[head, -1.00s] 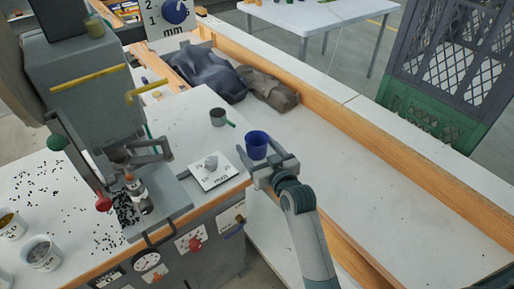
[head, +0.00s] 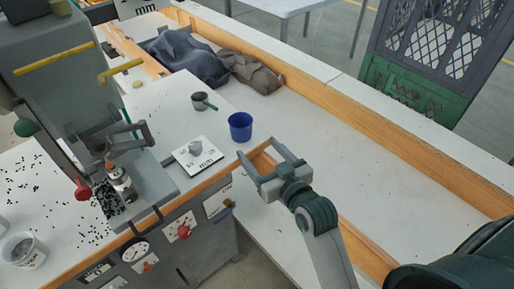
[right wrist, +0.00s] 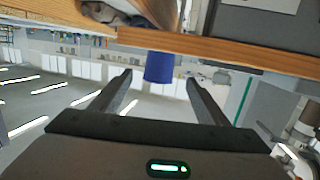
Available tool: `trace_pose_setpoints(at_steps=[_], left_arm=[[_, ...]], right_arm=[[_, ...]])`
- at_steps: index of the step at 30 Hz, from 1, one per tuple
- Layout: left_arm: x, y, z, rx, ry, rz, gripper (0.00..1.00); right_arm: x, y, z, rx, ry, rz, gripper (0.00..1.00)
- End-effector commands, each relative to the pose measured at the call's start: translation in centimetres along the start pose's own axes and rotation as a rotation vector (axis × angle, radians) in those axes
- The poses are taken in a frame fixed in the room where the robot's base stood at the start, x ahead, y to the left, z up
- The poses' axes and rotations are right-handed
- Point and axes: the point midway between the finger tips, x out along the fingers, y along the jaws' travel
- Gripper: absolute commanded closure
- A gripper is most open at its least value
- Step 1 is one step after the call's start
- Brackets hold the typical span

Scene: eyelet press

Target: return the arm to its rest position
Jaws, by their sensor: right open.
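My right gripper (head: 258,166) is open and empty in the head view, just off the front right corner of the press table. The blue cup (head: 240,126) stands upright on that table, a little beyond the fingertips and apart from them. In the right wrist view the two open fingers (right wrist: 158,88) show with the blue cup (right wrist: 159,67) beyond them, and nothing lies between them. My left gripper is not in view.
The grey press (head: 75,80) stands at left, with small black eyelets scattered round it. A wooden-edged bench (head: 350,150) runs along the right.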

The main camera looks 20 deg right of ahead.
Motion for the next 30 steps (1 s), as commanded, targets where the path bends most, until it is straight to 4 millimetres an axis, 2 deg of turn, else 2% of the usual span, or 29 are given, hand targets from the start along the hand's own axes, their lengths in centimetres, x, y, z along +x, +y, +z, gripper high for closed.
trace_pose_setpoints(at_steps=[22,26,30], left_arm=[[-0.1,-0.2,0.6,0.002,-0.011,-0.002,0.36],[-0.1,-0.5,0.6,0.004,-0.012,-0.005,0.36],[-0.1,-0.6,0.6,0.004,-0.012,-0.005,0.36]], right_arm=[[-0.1,-0.1,0.4,-0.001,-0.013,-0.002,0.31],[-1.0,-0.4,2.3,-0.006,-0.080,-0.011,0.31],[-3.2,-1.0,6.8,-0.013,-0.238,-0.029,0.31]])
